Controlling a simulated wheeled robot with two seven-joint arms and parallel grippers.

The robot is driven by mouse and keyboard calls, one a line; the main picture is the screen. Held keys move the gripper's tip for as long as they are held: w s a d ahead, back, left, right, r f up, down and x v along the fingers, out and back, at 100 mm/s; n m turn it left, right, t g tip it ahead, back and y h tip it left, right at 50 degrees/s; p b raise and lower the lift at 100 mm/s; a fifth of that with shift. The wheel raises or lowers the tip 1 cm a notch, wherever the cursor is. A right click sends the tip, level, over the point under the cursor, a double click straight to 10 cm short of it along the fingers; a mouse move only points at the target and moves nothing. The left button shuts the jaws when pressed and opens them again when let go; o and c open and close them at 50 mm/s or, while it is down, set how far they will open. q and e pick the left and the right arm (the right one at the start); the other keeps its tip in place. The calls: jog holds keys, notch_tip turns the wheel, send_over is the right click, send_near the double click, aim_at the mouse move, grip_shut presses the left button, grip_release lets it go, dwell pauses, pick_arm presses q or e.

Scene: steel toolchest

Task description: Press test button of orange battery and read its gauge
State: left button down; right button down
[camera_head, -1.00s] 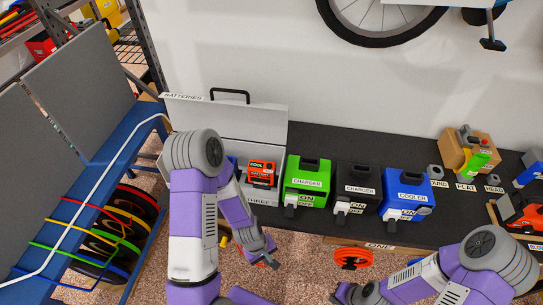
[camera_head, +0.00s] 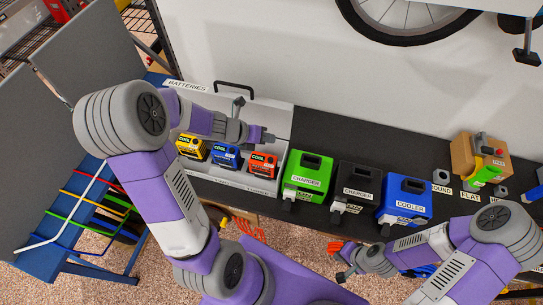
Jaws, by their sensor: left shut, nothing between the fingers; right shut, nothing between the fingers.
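The orange battery (camera_head: 263,165) stands in the open white case labelled BATTERIES (camera_head: 284,125), at the right end of a row. A blue battery (camera_head: 225,157) and a yellow battery (camera_head: 191,147) stand to its left. My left gripper (camera_head: 270,137) is shut and empty, just above and behind the orange battery in this view; I cannot tell if it touches it. The battery's test button and gauge are too small to make out. My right gripper (camera_head: 343,277) is low, in front of the bench, shut and empty.
A blue rack (camera_head: 70,245) with coloured bars is at the left.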

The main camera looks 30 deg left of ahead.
pick_arm(q)
jog(key=shift+f, duration=0.2)
jog(key=b, duration=0.8)
send_over(268, 160)
notch_tip(268, 160, down, 8)
jog(key=shift+r, duration=0.1)
jog(key=shift+f+b, duration=0.35)
jog(key=shift+f, duration=0.05)
dwell(1.2)
jog(key=shift+f+b, duration=0.3)
jog(key=shift+f, duration=0.1)
jog(key=shift+f+b, duration=0.35)
jog(key=shift+f, duration=0.1)
dwell(0.5)
jog(key=shift+s+r, duration=0.1)
jog(key=shift+r+p, duration=0.8)
jog(key=shift+p, duration=0.1)
jog(key=shift+r, duration=0.1)
